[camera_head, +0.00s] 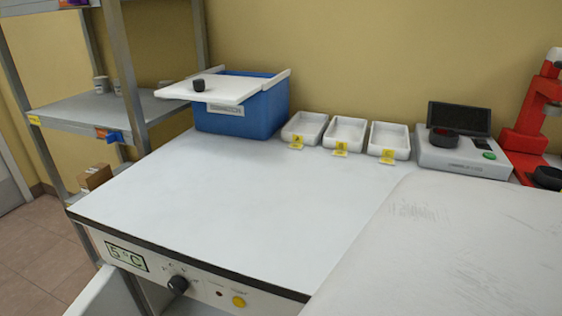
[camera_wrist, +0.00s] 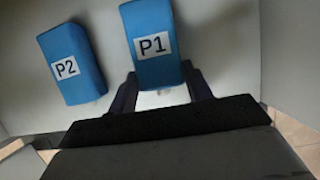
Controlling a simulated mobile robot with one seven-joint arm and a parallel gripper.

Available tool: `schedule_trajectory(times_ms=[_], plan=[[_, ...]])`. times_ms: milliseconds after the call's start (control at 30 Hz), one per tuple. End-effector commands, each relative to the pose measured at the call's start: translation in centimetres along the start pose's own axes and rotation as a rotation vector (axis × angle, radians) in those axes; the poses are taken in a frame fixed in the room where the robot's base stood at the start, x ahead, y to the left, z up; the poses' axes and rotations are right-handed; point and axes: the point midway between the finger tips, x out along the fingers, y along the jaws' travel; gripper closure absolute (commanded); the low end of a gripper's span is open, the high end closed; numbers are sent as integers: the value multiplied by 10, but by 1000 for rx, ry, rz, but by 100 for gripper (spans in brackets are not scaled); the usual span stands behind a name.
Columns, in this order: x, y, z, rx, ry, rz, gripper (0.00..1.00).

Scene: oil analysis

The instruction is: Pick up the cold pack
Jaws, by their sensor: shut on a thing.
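Two blue cold packs lie side by side on a pale grey surface in the wrist view. The one labelled P1 (camera_wrist: 153,48) is at the upper middle, and the one labelled P2 (camera_wrist: 72,62) is to its left. My gripper (camera_wrist: 160,75) has its dark fingers on the two sides of the near end of P1 and is shut on it. P2 is apart from the fingers. Neither the packs nor my gripper show in the head view.
In the head view a blue box (camera_head: 240,122) with a skewed white lid (camera_head: 222,91) stands at the counter's back. Beside it are three white trays (camera_head: 345,133), a scale-like device (camera_head: 462,158) and red equipment (camera_head: 528,130). The counter middle (camera_head: 240,200) is clear. A metal shelf (camera_head: 85,115) stands left.

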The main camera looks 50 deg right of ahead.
Motion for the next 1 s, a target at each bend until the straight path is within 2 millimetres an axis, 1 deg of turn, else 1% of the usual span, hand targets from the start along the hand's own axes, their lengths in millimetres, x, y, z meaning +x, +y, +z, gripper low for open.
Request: schedule_trajectory(times_ms=[200, 367, 467, 667, 867, 1000], plan=[[-1, 0, 1, 0, -1, 0, 77], [-6, 0, 2, 1, -1, 0, 77], [-11, 1, -6, -1, -1, 1, 77], [-22, 2, -32, -2, 0, 2, 77], [-36, 2, -66, -1, -1, 3, 77], [-46, 2, -93, -1, 0, 2, 77]])
